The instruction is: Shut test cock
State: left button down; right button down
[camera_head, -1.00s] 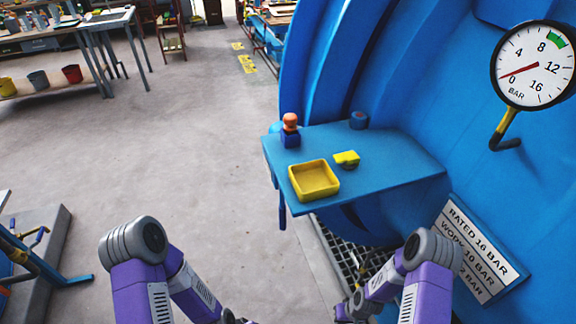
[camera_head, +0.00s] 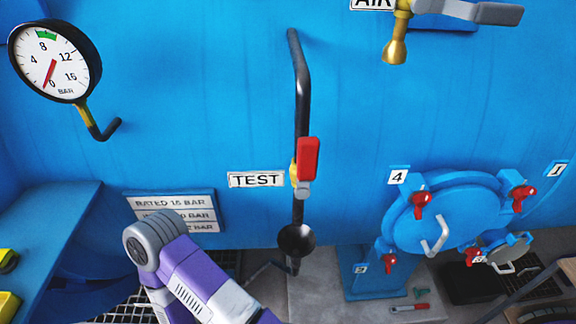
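The test cock is on a dark vertical pipe (camera_head: 302,90) in front of the blue vessel wall, right of the TEST label (camera_head: 256,180). Its red lever (camera_head: 308,158) points up, roughly in line with the pipe. Its yellow body (camera_head: 293,173) is partly behind the lever. A black cup or funnel (camera_head: 296,240) is below the cock on the same line. One of my purple arms shows at the lower left, below and left of the cock. Neither gripper is in view, and nothing of mine touches the lever.
A pressure gauge (camera_head: 54,61) is at the upper left, its red needle near 0. An AIR valve (camera_head: 397,45) with a grey lever sticks out at the top right. A round blue door (camera_head: 458,222) with red-handled clamps is at the right. A blue shelf (camera_head: 45,232) is at the left.

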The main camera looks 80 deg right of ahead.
aim_at(308, 146)
jog(key=k, duration=0.9)
jog(key=u, duration=1.9)
jog(key=i, duration=0.8)
jog(key=z, duration=4.2)
jog(key=i, duration=0.5)
jog(key=z, duration=0.1)
